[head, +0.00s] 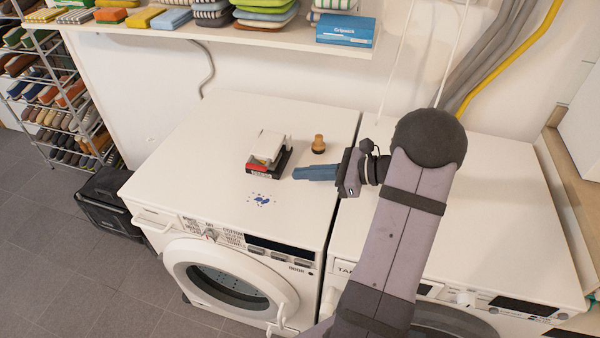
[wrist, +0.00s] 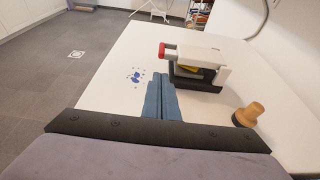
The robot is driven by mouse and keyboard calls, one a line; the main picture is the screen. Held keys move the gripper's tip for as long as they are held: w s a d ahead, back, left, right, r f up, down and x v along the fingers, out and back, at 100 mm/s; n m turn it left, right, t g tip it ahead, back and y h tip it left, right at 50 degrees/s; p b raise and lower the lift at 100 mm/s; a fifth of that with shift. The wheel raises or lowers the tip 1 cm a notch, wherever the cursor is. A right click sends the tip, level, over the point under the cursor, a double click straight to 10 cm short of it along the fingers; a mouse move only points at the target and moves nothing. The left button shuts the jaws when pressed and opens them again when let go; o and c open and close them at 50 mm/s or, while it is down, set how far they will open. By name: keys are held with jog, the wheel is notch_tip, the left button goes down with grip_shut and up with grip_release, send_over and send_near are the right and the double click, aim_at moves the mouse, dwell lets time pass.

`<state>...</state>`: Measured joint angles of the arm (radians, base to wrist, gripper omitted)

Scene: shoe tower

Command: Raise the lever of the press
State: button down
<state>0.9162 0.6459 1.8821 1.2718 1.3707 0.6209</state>
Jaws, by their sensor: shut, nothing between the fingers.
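The press (head: 268,156) stands on the left washing machine's top. It has a black base, a white lever and a red tip (wrist: 163,50). In the wrist view the lever (wrist: 195,55) lies roughly level over the base (wrist: 195,83), with something yellow showing in between. My gripper (head: 296,173) is shut and empty, its blue fingers pointing left just right of the press. In the wrist view its fingertips (wrist: 159,78) appear just below and left of the red tip. I cannot tell whether they touch the press.
A wooden-handled stamp (head: 318,144) stands right of the press, near my fingers, also in the wrist view (wrist: 247,115). Blue marks (head: 262,200) lie on the washer top (head: 190,155) in front of the press. The washer top's left side is clear.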

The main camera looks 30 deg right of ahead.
jog(key=p+x, duration=0.1)
jog(key=x, duration=0.7)
jog(key=shift+w+a+f, duration=0.15)
jog(key=shift+w+a, duration=0.05)
jog(key=shift+a, duration=0.05)
jog(key=shift+p, duration=0.3)
jog(key=shift+r+p, duration=0.7)
jog(key=shift+p, duration=0.1)
jog(key=w+d+r+m+g+y+p, duration=0.1)
jog(key=w+d+r+m+y+p, duration=0.1)
jog(key=r, duration=0.4)
jog(key=w+d+r+m+g+y+p, duration=0.1)
jog(key=w+d+r+m+p, duration=0.3)
jog(key=d+r+m+p, duration=0.1)
jog(key=shift+w+r+m+y+p, duration=0.4)
jog(key=shift+r+m+p, duration=0.15)
jog(key=shift+r, duration=0.6)
